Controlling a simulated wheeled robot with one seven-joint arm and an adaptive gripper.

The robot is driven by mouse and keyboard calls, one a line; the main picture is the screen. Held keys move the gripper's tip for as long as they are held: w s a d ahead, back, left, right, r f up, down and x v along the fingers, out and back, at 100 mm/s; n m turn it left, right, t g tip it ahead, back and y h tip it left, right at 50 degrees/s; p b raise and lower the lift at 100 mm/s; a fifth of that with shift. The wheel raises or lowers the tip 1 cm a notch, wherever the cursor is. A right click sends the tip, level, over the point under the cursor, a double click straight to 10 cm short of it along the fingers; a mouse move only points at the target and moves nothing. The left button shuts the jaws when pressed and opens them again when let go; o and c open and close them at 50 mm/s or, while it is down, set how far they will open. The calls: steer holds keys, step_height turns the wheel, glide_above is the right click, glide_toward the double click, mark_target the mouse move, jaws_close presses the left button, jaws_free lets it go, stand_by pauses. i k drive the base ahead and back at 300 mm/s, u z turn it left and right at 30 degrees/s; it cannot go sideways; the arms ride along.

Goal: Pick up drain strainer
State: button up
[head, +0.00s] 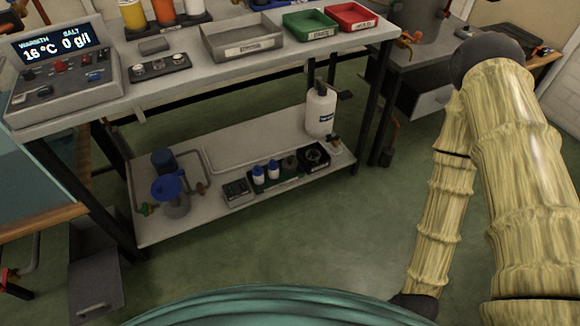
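I cannot pick out the drain strainer with certainty. A black square holder with a round dark piece (314,156) sits at the right of the workbench's lower shelf and may be it, but it is too small to tell. My arm, with a yellow bamboo-like surface, fills the right side of the head view. It bends at a dark joint near the top and comes back down to a dark joint at the bottom edge. My gripper itself does not show.
The workbench (290,66) carries a control box (65,80), a grey tray (243,38), a green tray (310,24) and a red tray (351,17). On the lower shelf (240,140) stand a white jug (321,110), small bottles and a blue-topped pump (172,190). The green floor in front is clear.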

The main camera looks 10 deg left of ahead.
mark_target(289, 165)
steer(key=z, duration=1.15)
steer(key=k, duration=0.5)
steer(key=u, duration=2.2)
steer(key=i, duration=0.5)
